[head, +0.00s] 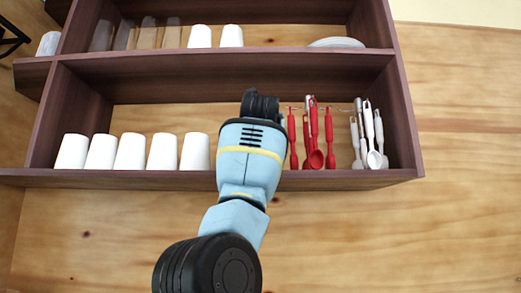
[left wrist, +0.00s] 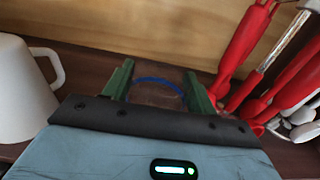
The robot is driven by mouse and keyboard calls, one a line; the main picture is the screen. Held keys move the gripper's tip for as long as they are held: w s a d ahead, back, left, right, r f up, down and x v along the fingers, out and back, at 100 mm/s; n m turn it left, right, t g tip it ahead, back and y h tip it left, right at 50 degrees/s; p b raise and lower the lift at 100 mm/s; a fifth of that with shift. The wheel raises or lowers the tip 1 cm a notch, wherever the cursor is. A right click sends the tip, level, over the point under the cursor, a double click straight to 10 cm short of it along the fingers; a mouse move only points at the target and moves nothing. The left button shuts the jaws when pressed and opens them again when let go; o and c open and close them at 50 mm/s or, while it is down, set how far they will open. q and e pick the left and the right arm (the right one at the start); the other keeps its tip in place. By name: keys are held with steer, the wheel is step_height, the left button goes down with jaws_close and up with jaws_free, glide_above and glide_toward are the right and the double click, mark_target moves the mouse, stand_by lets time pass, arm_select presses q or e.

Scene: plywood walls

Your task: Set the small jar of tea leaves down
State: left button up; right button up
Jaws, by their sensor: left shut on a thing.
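My left gripper (head: 261,100) reaches into the lower compartment of the dark wooden shelf (head: 330,181), between white mugs and red utensils; its fingertips are hidden in the head view. In the left wrist view, its two green fingers (left wrist: 158,78) stand on either side of the small jar (left wrist: 155,95). The jar looks see-through and brownish, with a blue rim, and is held between them. The dark palm edge hides its near part, and its contents are not clear. I cannot tell whether its base touches the shelf board. My right gripper is not in view.
A white mug (left wrist: 22,90) is close left of the gripper; several white cups (head: 130,152) line the shelf there. Red utensils (head: 316,150) stand close on the right, then white spoons (head: 373,140). The upper compartment holds glasses, cups and a plate stack (head: 336,42).

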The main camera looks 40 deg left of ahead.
arm_select(q)
steer(key=shift+s+f, duration=0.1)
steer(key=shift+f, duration=0.85)
steer(key=shift+d+f, duration=0.1)
steer(key=o, duration=1.2)
steer(key=shift+c, duration=0.2)
steer(key=v, duration=1.2)
steer(key=shift+b, duration=0.3)
